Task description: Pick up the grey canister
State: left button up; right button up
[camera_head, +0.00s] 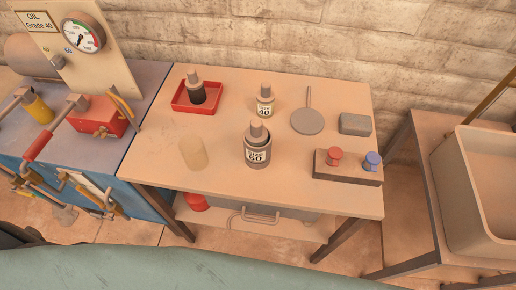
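A grey canister (257,155) with a white label reading 60 stands upright near the middle of the wooden table (222,110), with a narrower grey top above its rim. A smaller bottle (265,105) labelled 40 stands behind it. A dark bottle with a grey cap (195,92) stands in a red tray (180,106) at the back left. Neither of my grippers is in view.
A round grey pan-like disc (307,122) with a handle, a grey block (355,125) and a holder with red and blue knobs (345,173) occupy the table's right. The press (75,145) stands left. A pale basin (485,185) is right. The table's front edge is mostly clear.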

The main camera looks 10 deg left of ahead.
aim_at(256, 158)
jog(key=k+l+u, duration=0.2)
jog(key=l, duration=0.25)
jog(key=l+u, duration=0.15)
jog(key=l, duration=0.3)
jog(key=k+l+u, duration=0.2)
jog(key=l, duration=0.2)
jog(key=k+l+u, duration=0.2)
jog(key=l, duration=0.2)
jog(key=i, duration=0.1)
